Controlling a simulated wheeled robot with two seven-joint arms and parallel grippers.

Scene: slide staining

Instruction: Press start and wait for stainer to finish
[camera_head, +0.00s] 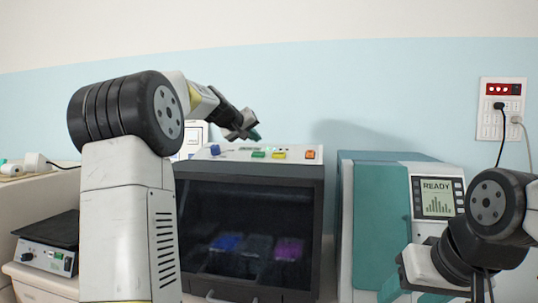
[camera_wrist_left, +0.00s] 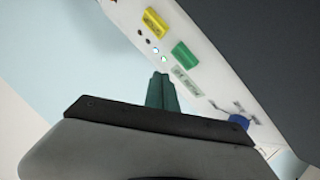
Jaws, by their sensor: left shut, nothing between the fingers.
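The stainer (camera_head: 250,235) is a dark-fronted box with a pale sloped top panel. Blue, green and pink patches show dimly behind its window. The panel carries a blue knob (camera_head: 215,149), a green button (camera_head: 258,154), a yellow button (camera_head: 278,155) and an orange button (camera_head: 310,154). My left gripper (camera_head: 254,135) is shut and empty just above the panel, near the green button. In the left wrist view its teal fingertips (camera_wrist_left: 162,80) point toward the panel near the green button (camera_wrist_left: 185,55); contact cannot be told. Small lights (camera_wrist_left: 155,50) glow there. My right gripper (camera_head: 412,293) appears open at the lower right, partly cut off.
A teal and white machine (camera_head: 375,215) with a screen (camera_head: 437,197) reading READY stands right of the stainer. A wall socket panel (camera_head: 501,110) with cables is at the far right. A small device with a dark top (camera_head: 45,255) sits at the left.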

